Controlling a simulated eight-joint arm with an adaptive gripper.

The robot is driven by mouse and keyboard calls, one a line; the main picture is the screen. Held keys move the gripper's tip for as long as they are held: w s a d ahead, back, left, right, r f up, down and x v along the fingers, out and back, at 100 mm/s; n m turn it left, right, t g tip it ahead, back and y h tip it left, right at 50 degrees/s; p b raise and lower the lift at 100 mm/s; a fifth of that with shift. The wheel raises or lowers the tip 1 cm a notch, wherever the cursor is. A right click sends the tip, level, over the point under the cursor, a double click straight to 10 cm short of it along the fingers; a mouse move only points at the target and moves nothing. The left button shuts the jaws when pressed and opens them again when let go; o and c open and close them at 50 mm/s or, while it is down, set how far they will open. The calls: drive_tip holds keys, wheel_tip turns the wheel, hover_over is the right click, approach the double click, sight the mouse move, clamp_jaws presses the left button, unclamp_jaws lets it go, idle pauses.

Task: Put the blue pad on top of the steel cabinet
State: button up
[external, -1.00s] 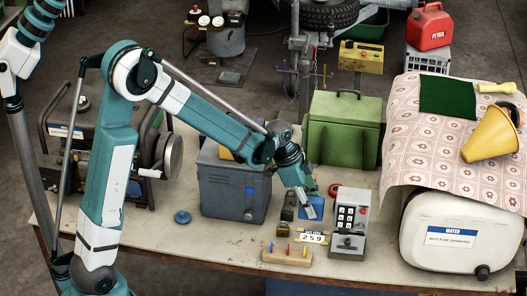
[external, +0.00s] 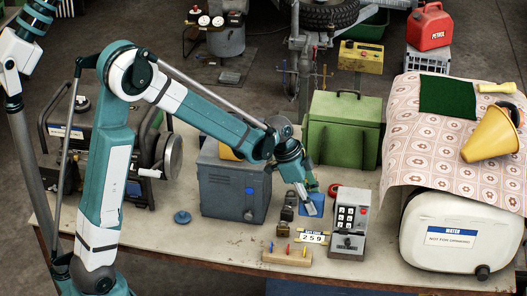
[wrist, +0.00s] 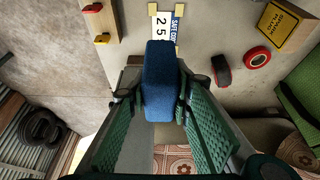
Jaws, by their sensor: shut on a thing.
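The blue pad (wrist: 160,82) is a thick, soft-looking block in the wrist view, held between the two green-lined fingers of my gripper (wrist: 160,105). In the external view the blue pad (external: 318,202) shows beside the fingertips of my gripper (external: 312,208), partly covered by them. The gap between the pad and the bench is hard to judge.
A grey keypad box (external: 348,222) stands right of my gripper. A number plate (external: 313,238), a pegged wooden block (external: 287,255) and dark padlocks (external: 289,205) lie close by. A green box (external: 343,135) stands behind. The bench front left of the pegged block is largely clear.

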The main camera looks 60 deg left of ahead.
wheel_tip(320, 180, up, 29)
drive_tip(key=s+a+p, duration=0.4)
drive_tip(key=a+p, duration=0.2)
drive_tip(key=a, duration=1)
drive_tip(key=s+a+p, duration=0.4)
drive_tip(key=a+p, duration=0.2)
drive_tip(key=a, duration=0.9)
drive_tip(key=shift+a+f+b, duration=0.1)
drive_tip(key=shift+f+b, duration=0.25)
drive_tip(key=shift+f, duration=2.35)
drive_tip(key=shift+f, duration=0.15)
drive_tip(key=shift+f, duration=2.8)
drive_tip(key=shift+f+p, duration=0.3)
drive_tip(key=shift+f, duration=1.75)
